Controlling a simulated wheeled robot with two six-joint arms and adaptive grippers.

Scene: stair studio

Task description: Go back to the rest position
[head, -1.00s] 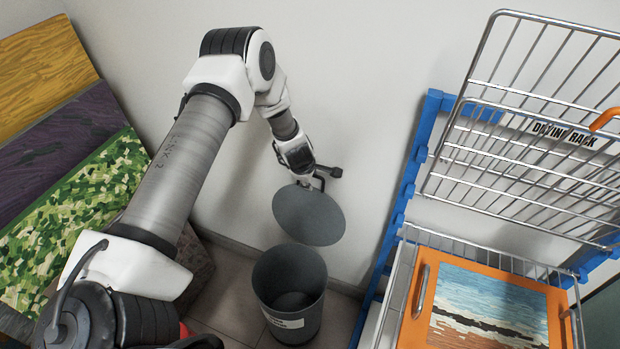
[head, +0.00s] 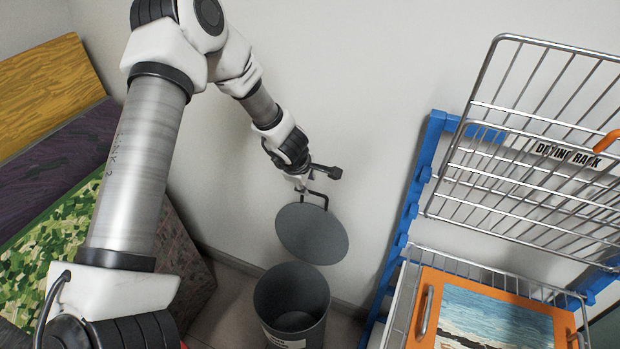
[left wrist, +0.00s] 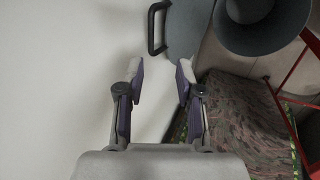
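My left gripper (head: 304,188) comes down by the wall, just above the black handle (head: 314,197) of a round grey lid (head: 312,238). In the left wrist view its two fingers (left wrist: 160,72) stand apart with nothing between them. The handle (left wrist: 152,30) is beyond the fingertips and looks clear of them. The lid is tilted up behind a grey bin (head: 291,325), whose mouth is open. I cannot tell how the lid meets the bin. My right gripper is in neither view.
A drying rack with wire shelves (head: 480,115) and a blue frame (head: 402,235) stands at the right, with an orange-framed picture (head: 425,320) on a lower shelf. Coloured panels (head: 45,75) lean at the left. The wall (head: 350,80) between is bare.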

